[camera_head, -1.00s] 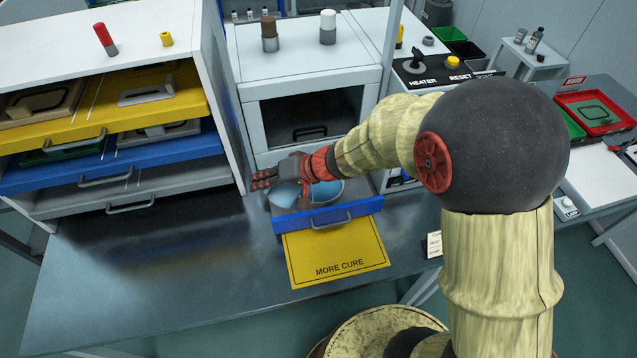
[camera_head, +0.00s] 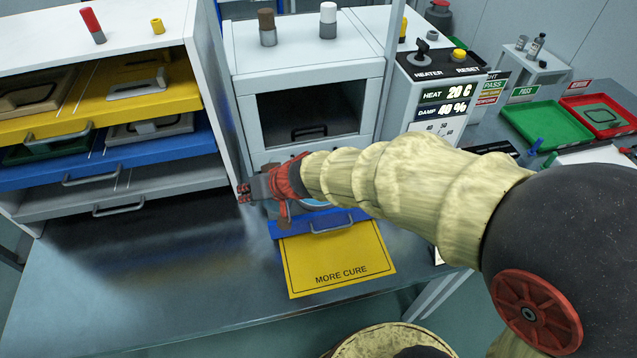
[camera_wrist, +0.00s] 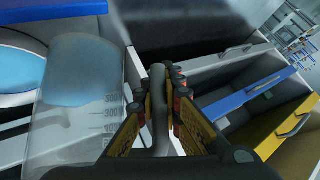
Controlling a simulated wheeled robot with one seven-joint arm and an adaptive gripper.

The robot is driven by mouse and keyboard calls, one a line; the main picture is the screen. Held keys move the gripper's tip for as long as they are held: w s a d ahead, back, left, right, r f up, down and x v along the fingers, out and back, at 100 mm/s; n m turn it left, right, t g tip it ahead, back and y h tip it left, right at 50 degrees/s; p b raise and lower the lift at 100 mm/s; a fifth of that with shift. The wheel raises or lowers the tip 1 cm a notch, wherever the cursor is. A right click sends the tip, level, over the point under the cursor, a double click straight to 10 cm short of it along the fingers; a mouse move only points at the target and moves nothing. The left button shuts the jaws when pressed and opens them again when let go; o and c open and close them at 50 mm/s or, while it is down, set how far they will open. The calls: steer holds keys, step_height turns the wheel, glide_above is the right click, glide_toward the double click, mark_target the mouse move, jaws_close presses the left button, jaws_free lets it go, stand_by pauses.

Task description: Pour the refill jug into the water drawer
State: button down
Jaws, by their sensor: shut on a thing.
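The refill jug (camera_wrist: 75,120) is clear, with measuring marks on its side, at the left of the wrist view. A blue patch of liquid shows near its top. My gripper (camera_wrist: 165,85) is shut on its grey handle (camera_wrist: 158,105). The water drawer, with a blue front (camera_head: 320,223), stands pulled out under the white cabinet. In the head view my gripper (camera_head: 245,193) is above the drawer's left side, and my wrist hides most of the jug and basin. A blue round water surface (camera_wrist: 18,70) shows beside the jug in the wrist view. I cannot tell whether liquid is flowing.
A rack with yellow, blue and grey drawers (camera_head: 110,125) stands close on the left. A yellow MORE CURE sheet (camera_head: 338,260) lies before the water drawer. A control panel (camera_head: 440,90) stands right of the cabinet. The bench (camera_head: 150,270) is clear at front left.

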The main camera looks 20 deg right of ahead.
steer(key=shift+s+a+f+n+t+h, duration=0.15)
steer(key=shift+a+f+n+t+h, duration=0.2)
steer(key=shift+f+h, duration=0.3)
steer(key=shift+s+a+f+n+t+h, duration=0.2)
steer(key=shift+f+n+t+h, duration=0.1)
steer(key=shift+f+h, duration=0.3)
steer(key=shift+s+a+f+n+t+h, duration=0.1)
steer(key=shift+a+f+n+t+h, duration=0.25)
steer(key=shift+f, duration=0.45)
steer(key=shift+d, duration=0.1)
